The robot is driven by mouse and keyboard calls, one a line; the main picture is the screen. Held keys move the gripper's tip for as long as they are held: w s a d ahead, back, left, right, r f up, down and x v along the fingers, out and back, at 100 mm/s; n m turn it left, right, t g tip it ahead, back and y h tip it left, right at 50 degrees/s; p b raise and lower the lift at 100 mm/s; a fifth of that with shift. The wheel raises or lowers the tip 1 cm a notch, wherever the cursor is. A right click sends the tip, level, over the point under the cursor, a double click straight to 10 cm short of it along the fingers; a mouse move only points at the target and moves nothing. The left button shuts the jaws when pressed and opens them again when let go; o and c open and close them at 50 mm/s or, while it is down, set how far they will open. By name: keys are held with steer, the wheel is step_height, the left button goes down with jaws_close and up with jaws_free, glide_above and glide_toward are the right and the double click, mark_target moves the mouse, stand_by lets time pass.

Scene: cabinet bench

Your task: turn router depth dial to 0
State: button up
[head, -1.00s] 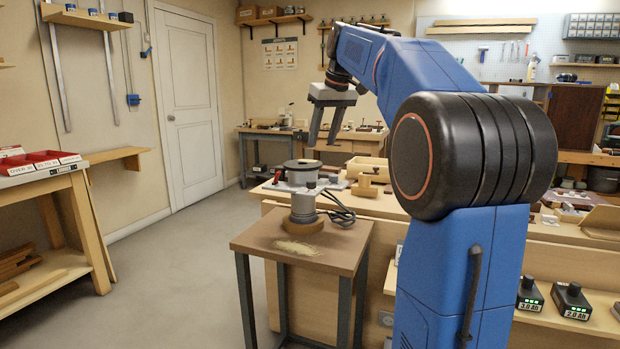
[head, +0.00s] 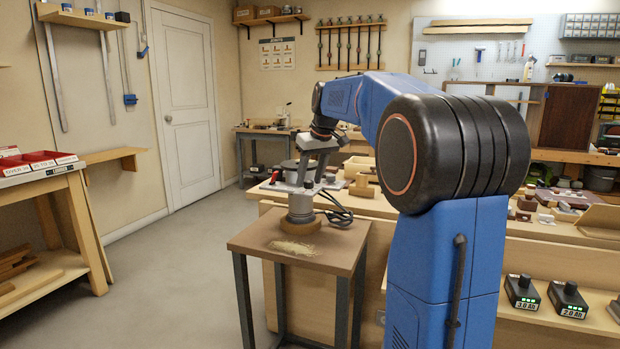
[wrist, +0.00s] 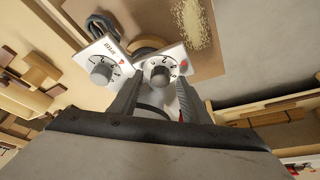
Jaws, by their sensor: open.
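The router (head: 302,207) stands upright on a small brown-topped table. In the wrist view it shows two pale plates, each with a grey knob and dark markings. The right dial (wrist: 159,75) has numerals around it and a red mark at its right. The left dial (wrist: 101,73) has a small label and a red pointer mark; I cannot read the label surely. My gripper (wrist: 157,88) is open, its fingers on either side of the right dial's lower part; contact cannot be told. In the head view my gripper (head: 311,178) is just above the router.
A black cable (head: 338,212) loops at the router's right. Sawdust (head: 293,248) lies on the small table (head: 262,258) in front. The long workbench (head: 400,215) behind holds tools and wood pieces. Open floor (head: 185,265) lies to the left.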

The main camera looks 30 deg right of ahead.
steer(key=shift+f, duration=0.1)
steer(key=c, duration=1)
steer(key=m, duration=0.1)
steer(key=m+h, duration=0.1)
steer(key=m, duration=0.1)
steer(key=m+h, duration=0.1)
steer(key=shift+a+m, duration=0.25)
steer(key=shift+m, duration=0.15)
steer(key=m, duration=0.2)
steer(key=m+g+h, duration=0.1)
steer(key=m, duration=0.1)
steer(key=shift+w+a+m+h, duration=0.1)
steer(key=shift+w+m+h, duration=0.05)
steer(key=shift+m+h, duration=0.15)
steer(key=m+g, duration=0.1)
steer(key=m, duration=0.1)
steer(key=m+g+h, duration=0.1)
steer(key=m, duration=0.2)
steer(key=shift+w+a, duration=0.1)
steer(key=shift+w, duration=0.1)
steer(key=m+g, duration=0.1)
steer(key=m, duration=0.1)
steer(key=m+g, duration=0.1)
steer(key=m, duration=0.2)
steer(key=shift+w, duration=0.1)
steer(key=shift+m, duration=0.4)
